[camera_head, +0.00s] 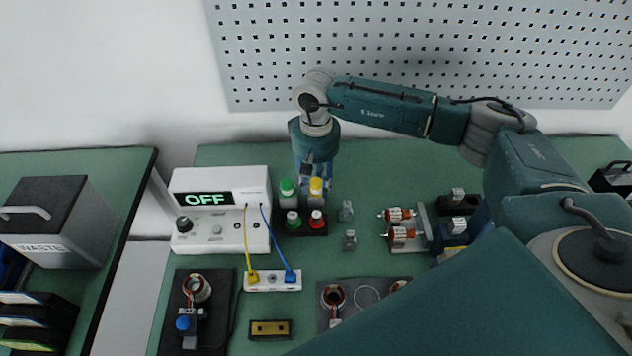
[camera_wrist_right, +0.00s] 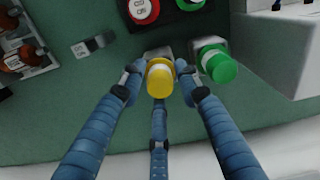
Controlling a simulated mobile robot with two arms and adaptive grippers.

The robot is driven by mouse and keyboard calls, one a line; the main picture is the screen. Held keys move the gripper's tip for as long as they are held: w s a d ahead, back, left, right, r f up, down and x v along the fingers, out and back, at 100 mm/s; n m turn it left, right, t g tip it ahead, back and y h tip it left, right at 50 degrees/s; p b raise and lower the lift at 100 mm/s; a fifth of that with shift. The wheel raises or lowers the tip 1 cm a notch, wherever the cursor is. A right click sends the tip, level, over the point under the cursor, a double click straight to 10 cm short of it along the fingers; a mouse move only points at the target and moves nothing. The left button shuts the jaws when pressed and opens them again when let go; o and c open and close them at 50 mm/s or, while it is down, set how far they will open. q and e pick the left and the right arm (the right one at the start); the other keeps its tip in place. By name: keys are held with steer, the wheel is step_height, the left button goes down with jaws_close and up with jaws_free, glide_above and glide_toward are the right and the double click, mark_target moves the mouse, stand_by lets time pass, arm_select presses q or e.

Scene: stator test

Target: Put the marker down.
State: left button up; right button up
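The yellow-topped marker (camera_head: 316,186) is at the tip of my right gripper (camera_head: 314,180), just behind a small black tray (camera_head: 305,231). In the right wrist view, the fingers of my right gripper (camera_wrist_right: 160,72) are closed in on both sides of the yellow marker (camera_wrist_right: 160,80). A grey block shows just beyond it; I cannot tell whether the marker rests on it. A green-topped marker (camera_head: 287,187) stands to its left, and it also shows in the wrist view (camera_wrist_right: 217,65). A green piece (camera_head: 293,217) and a red piece (camera_head: 316,218) sit on the tray. My left gripper is out of view.
A white tester reading OFF (camera_head: 219,208) stands to the left, with yellow and blue cables to a white socket strip (camera_head: 273,285). Copper rotors (camera_head: 400,235) lie farther right. A waste bin (camera_head: 55,222) is far left.

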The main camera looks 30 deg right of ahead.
steer(key=shift+r+p, duration=0.5)
steer(key=shift+w+r, duration=0.15)
steer(key=shift+r, duration=0.15)
step_height(320, 180, up, 11)
steer(key=b, duration=0.4)
steer(key=shift+r, duration=0.15)
